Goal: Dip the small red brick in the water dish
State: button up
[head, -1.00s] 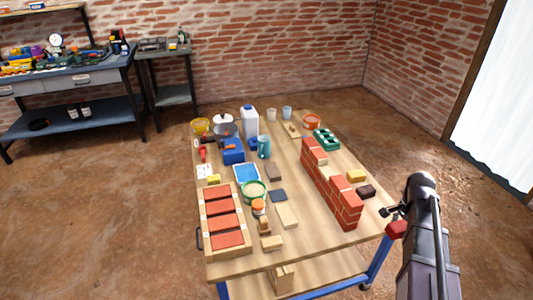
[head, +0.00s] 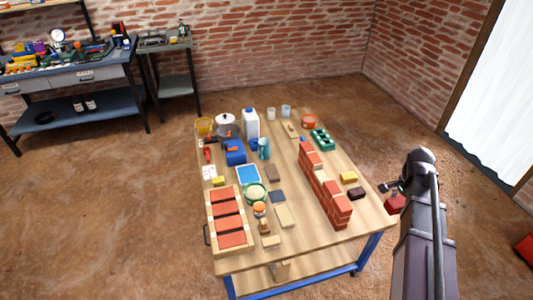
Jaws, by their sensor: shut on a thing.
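My gripper (head: 391,191) is off the right side of the table, shut on the small red brick (head: 396,204). The brick hangs below the gripper, apart from the table edge; the fingertips are small and partly hidden by it. A shallow rectangular tray with a pale rim and blue inside, which looks like the water dish (head: 248,175), sits on the left half of the wooden table. It is well to the left of my gripper, beyond the brick wall.
A low red brick wall (head: 324,187) stands on the table (head: 352,227) between gripper and dish. A green-rimmed bowl (head: 256,194), a tray of red bricks (head: 209,231), a white jug (head: 251,123) and a blue box (head: 234,151) surround the dish. Open floor lies right of the table.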

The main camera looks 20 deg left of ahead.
aim_at(400, 201)
notch_tip(400, 201, up, 19)
jog(key=p, duration=1.7)
jog(key=shift+p, duration=0.35)
